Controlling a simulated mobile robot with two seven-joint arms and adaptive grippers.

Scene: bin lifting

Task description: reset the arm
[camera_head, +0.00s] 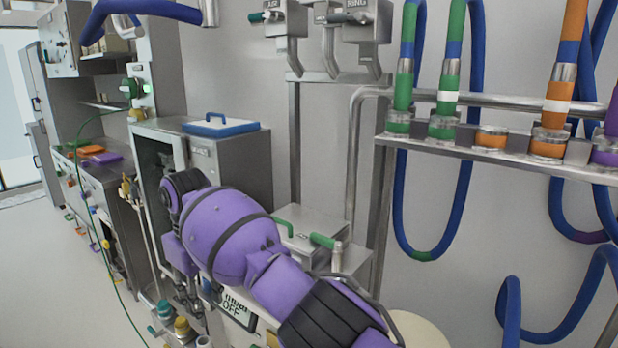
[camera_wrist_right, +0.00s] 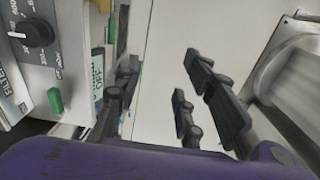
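My right arm (camera_head: 235,240), purple with black bands, reaches in from the lower right of the head view. It is bent at the elbow in front of a steel cabinet. My right gripper (camera_wrist_right: 160,95) shows in the wrist view with its dark fingers spread apart and nothing between them, a pale surface behind. In the head view the right gripper (camera_head: 195,298) hangs low beside the OFF sign (camera_head: 238,308), partly hidden by the arm. My left arm and gripper are in neither view.
A steel cabinet (camera_head: 235,165) with a blue-rimmed tray (camera_head: 215,124) on top stands behind the arm. A pipe rack (camera_head: 470,150) with hanging blue hoses (camera_head: 462,200) is at the right. A control panel with a black knob (camera_wrist_right: 35,32) is close to the gripper. Open floor (camera_head: 50,270) lies at the left.

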